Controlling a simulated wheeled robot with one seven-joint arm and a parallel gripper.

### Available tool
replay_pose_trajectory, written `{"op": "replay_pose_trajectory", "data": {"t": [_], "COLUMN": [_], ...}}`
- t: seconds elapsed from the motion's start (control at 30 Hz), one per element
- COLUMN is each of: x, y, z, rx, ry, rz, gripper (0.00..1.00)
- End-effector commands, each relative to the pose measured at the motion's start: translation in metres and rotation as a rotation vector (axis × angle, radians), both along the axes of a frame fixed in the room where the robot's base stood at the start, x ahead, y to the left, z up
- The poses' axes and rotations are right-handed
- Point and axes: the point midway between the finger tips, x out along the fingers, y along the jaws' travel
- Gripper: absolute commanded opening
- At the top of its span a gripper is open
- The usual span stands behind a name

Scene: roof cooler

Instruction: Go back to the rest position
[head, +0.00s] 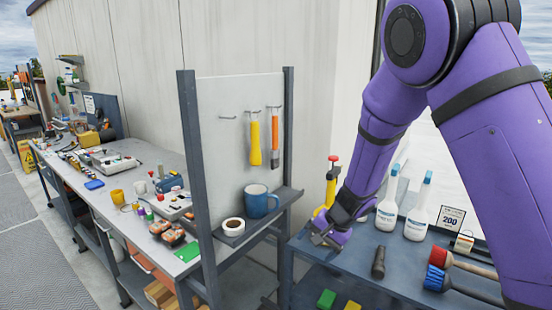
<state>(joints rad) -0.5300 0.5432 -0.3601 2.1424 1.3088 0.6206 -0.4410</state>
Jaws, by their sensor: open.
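My gripper (325,238) hangs at the end of my purple arm, low over the left part of the grey shelf (345,258) at the right. Its fingers point down and to the left, and nothing shows between them. A black cylinder (378,262) lies on the shelf to the right of the gripper, apart from it. A yellow tool with a red top (331,180) stands just behind the gripper, partly hidden by it. My arm covers much of the right side of the view.
Two white spray bottles with blue tops (387,204) (417,220) stand close to my forearm. Brushes (437,257) lie at the right. A cluttered long workbench (118,188) runs left.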

Motion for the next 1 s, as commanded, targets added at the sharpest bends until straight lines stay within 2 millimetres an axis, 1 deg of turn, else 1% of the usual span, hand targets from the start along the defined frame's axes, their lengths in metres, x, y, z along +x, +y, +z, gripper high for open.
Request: {"op": "replay_pose_trajectory", "data": {"t": [0.03,0.2,0.37,0.5,0.7,0.83,1.0], "x": [-0.005,-0.028,-0.054,-0.082,-0.126,-0.157,-0.198], "y": [-0.004,-0.021,-0.039,-0.057,-0.084,-0.103,-0.128], "z": [0.021,0.079,0.128,0.165,0.209,0.232,0.254], "rx": [0.017,0.041,0.043,0.024,-0.035,-0.093,-0.193], "ry": [-0.014,-0.050,-0.091,-0.131,-0.192,-0.234,-0.287], "rz": [0.015,0.083,0.145,0.200,0.268,0.305,0.339], "gripper": [0.89,0.89,0.89,0.89,0.89,0.89,0.89]}}
